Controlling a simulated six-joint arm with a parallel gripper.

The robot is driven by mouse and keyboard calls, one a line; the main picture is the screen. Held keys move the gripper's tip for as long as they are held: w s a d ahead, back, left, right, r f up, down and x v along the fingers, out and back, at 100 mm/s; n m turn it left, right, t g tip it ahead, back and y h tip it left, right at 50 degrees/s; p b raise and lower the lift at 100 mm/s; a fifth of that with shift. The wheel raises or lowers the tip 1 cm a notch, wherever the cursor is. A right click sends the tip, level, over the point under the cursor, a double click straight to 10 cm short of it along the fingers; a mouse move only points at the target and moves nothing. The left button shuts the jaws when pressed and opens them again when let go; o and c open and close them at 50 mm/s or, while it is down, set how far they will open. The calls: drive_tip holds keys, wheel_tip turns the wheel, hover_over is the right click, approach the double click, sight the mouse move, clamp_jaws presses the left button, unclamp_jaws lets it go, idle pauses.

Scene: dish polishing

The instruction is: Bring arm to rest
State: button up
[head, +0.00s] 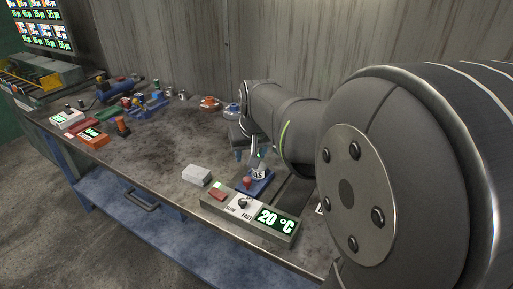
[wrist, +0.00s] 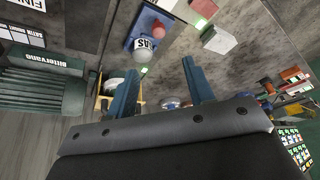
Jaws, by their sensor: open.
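My arm reaches in from the right of the head view and bends down over the workbench (head: 140,160). My gripper (head: 250,156) is small and partly hidden there, above the bench near a blue block with a red knob (head: 262,186). In the wrist view my gripper (wrist: 162,85) shows two blue fingers spread wide apart with nothing held between them. The blue block (wrist: 130,42) also appears there beyond the fingertips, with a pale round knob in front of it.
A blue tray (head: 150,106), orange box (head: 93,138) and several small items stand at the left. The middle bench is mostly clear.

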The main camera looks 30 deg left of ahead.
sight(247, 179)
drive_tip(key=shift+s+d+r, duration=0.15)
drive_tip(key=shift+s+r, duration=0.05)
drive_tip(key=shift+r, duration=0.25)
drive_tip(key=x, duration=1.7)
drive_tip(key=shift+w+f, duration=0.15)
drive_tip(key=shift+f, duration=0.05)
